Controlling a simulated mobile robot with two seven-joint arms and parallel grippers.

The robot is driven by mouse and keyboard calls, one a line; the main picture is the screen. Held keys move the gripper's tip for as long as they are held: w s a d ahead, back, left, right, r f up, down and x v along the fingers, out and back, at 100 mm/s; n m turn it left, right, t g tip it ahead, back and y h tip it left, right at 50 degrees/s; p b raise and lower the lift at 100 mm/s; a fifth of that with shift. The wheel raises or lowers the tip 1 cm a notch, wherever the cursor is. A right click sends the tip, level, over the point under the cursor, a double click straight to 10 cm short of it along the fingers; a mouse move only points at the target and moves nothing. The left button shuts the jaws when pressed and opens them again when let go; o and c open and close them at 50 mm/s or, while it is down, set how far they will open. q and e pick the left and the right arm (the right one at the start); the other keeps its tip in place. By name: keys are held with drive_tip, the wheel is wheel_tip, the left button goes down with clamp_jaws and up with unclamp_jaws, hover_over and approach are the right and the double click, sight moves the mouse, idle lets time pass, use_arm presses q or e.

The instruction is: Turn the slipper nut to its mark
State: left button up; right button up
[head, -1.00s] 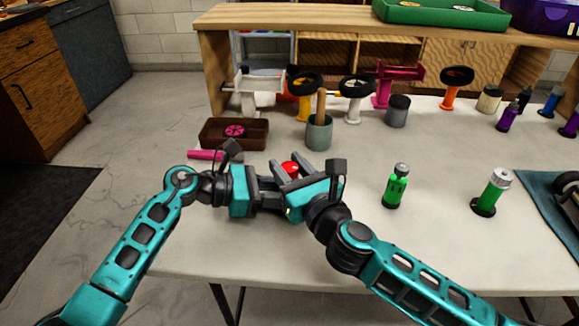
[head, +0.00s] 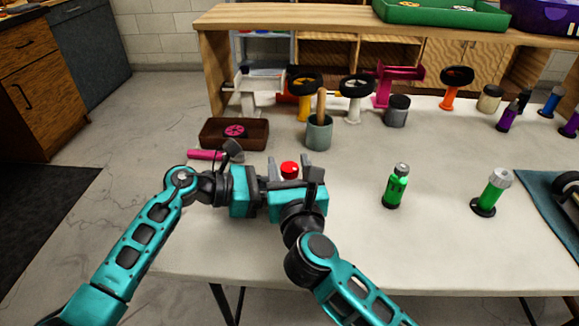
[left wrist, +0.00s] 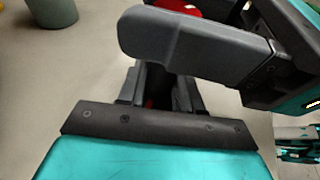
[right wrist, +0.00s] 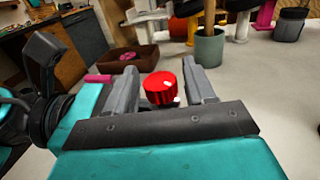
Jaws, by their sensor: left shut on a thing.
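The slipper nut appears to be the red ribbed round knob (head: 290,170), in the head view between my grippers. In the right wrist view the red knob (right wrist: 161,88) stands between the two grey fingers of my right gripper (right wrist: 160,85), with a narrow gap on each side. My right gripper (head: 296,168) is open around it. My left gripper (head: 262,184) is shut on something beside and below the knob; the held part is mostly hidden. The left wrist view shows the knob's edge (left wrist: 200,8) at the top, behind a right finger. No mark is readable.
A brown tray (head: 205,141) with a pink wheel and a pink bar (head: 205,155) lie at the left. A grey-green cup (head: 319,137) stands behind the grippers. Green shock bodies (head: 396,187) (head: 492,193) stand right. The table front is clear.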

sight(295, 174)
drive_tip(key=shift+o, duration=0.2)
drive_tip(key=shift+s+d, duration=0.1)
drive_tip(key=shift+s, duration=0.4)
drive_tip(key=v, duration=0.6)
drive_tip(key=shift+s, duration=0.25)
drive_tip(key=shift+w, duration=0.1)
